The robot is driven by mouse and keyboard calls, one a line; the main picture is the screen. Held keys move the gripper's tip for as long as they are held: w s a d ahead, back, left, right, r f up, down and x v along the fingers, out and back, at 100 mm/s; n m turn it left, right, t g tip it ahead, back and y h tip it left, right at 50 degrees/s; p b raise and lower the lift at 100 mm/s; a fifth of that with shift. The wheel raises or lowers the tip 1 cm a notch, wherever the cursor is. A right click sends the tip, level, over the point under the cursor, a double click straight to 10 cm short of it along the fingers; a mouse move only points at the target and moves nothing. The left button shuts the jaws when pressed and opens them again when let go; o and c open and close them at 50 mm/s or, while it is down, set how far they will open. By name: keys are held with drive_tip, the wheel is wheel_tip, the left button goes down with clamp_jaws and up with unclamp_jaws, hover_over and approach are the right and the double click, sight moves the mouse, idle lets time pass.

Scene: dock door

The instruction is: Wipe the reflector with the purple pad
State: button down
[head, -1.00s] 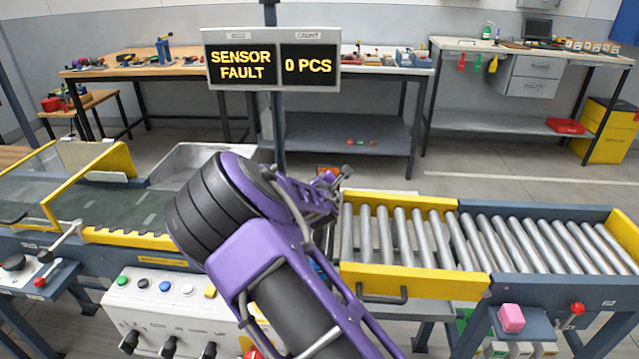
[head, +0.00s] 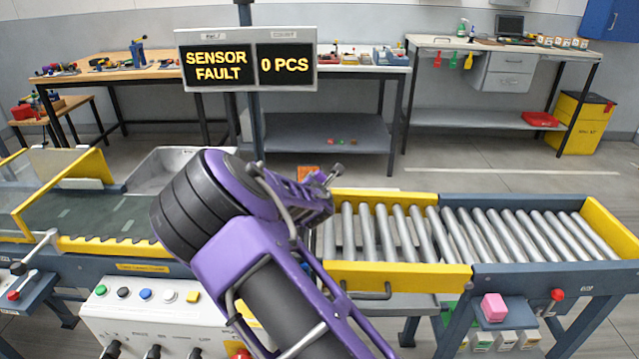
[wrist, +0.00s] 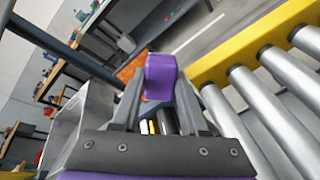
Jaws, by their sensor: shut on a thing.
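My gripper (wrist: 158,105) is shut on the purple pad (wrist: 160,76), which stands out beyond the fingertips in the wrist view. In the head view my gripper (head: 322,186) points away over the gap at the left end of the roller conveyor, and my arm hides most of it and the pad. An orange piece (head: 308,172) shows just beyond my gripper. The same orange piece (wrist: 130,68) is partly behind the pad in the wrist view. It may be the reflector; I cannot tell whether the pad touches it.
The roller conveyor (head: 400,274) with yellow rails lies right of my gripper. A belt conveyor (head: 100,246) and a metal bin (head: 170,168) are at left. A display (head: 248,66) on a post reads "SENSOR FAULT". A pink block (head: 494,307) sits at lower right.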

drive_tip(key=shift+w+a, duration=0.15)
drive_tip(key=shift+a, duration=2.9)
drive_tip(key=shift+w+d+r, duration=0.15)
drive_tip(key=shift+w+r, duration=0.05)
drive_tip(key=shift+r, duration=0.2)
drive_tip(key=shift+s+d+f, duration=0.1)
drive_tip(key=shift+d, duration=1.65)
drive_tip(key=shift+s+d, duration=0.1)
drive_tip(key=shift+d, duration=1.65)
drive_tip(key=shift+a, duration=0.15)
drive_tip(key=shift+w+a, duration=0.15)
drive_tip(key=shift+a, duration=3.5)
